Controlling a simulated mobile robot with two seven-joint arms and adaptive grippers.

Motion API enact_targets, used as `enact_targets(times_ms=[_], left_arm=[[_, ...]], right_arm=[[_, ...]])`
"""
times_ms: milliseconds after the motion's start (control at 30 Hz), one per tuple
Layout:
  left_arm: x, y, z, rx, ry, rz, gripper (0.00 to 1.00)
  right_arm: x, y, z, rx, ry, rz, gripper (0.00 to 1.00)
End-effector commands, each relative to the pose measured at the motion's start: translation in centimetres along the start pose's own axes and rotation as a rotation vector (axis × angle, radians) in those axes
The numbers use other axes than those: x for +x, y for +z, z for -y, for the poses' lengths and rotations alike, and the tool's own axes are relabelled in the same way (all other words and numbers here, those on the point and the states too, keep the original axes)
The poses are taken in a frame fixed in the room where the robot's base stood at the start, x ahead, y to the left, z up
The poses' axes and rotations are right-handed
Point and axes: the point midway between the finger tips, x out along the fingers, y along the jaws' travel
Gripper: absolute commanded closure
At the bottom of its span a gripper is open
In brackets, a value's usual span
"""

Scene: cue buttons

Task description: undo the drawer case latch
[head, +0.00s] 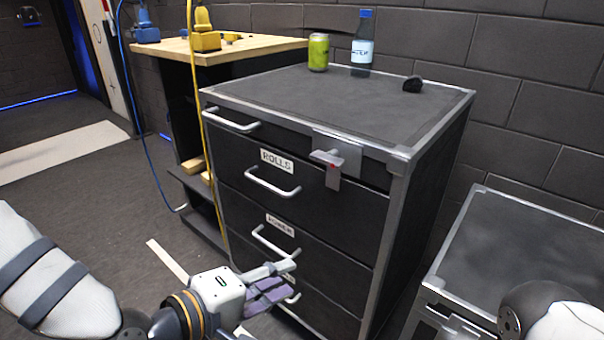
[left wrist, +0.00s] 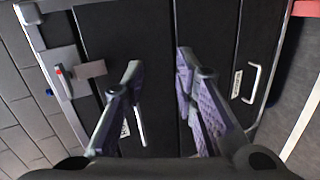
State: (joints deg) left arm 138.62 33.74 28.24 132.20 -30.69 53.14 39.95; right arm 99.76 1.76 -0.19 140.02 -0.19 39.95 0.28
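The black drawer case (head: 345,100) with grey metal edges stands in the middle of the head view. Its latch (head: 328,158) is on a metal plate at the upper right of the front, with a small red mark and a grey tag hanging below. In the left wrist view the latch (left wrist: 62,82) is at the left, beside the tag (left wrist: 91,69). My left gripper (head: 275,280) is in front of the lower drawers, below the latch and apart from it. Its two purple-padded fingers (left wrist: 158,65) are spread with nothing between them. My right gripper is out of view.
A green can (head: 318,52), a blue-capped bottle (head: 362,42) and a small dark object (head: 412,84) stand on the case. White drawer handles (head: 272,186) stick out from its front. A second case (head: 525,235) is at the right, and a wooden-topped bench (head: 235,46) behind left.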

Motion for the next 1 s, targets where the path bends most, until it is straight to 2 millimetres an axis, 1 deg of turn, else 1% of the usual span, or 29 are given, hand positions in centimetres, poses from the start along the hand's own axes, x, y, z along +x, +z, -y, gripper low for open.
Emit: enact_targets(times_ms=[33,100,200,233,300,367,600,700,833,1000], left_arm=[[0.6,-2.0,-3.1,-0.033,0.117,-0.036,0.73],[0.2,-3.9,-7.7,-0.063,0.254,-0.065,0.73],[-0.5,-5.3,-11.3,-0.083,0.361,-0.082,0.73],[-0.5,-5.5,-11.9,-0.084,0.375,-0.084,0.73],[-0.1,-5.6,-12.7,-0.084,0.388,-0.083,0.73],[1.0,-5.6,-13.0,-0.082,0.386,-0.082,0.73],[6.7,-6.2,-15.2,-0.083,0.383,-0.083,0.73],[8.5,-6.3,-15.9,-0.083,0.383,-0.082,0.73],[10.0,-6.5,-16.4,-0.084,0.381,-0.083,0.73],[10.4,-6.6,-16.6,-0.086,0.380,-0.083,0.73]], right_arm=[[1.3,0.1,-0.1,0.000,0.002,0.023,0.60],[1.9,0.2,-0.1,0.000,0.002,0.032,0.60],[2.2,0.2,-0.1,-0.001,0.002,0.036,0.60],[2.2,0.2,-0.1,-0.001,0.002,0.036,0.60],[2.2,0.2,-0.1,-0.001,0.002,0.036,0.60],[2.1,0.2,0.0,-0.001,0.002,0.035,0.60],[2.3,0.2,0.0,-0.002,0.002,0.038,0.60],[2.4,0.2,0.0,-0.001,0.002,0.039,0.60],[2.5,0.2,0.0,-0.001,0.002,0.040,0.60],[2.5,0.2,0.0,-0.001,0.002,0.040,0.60]])
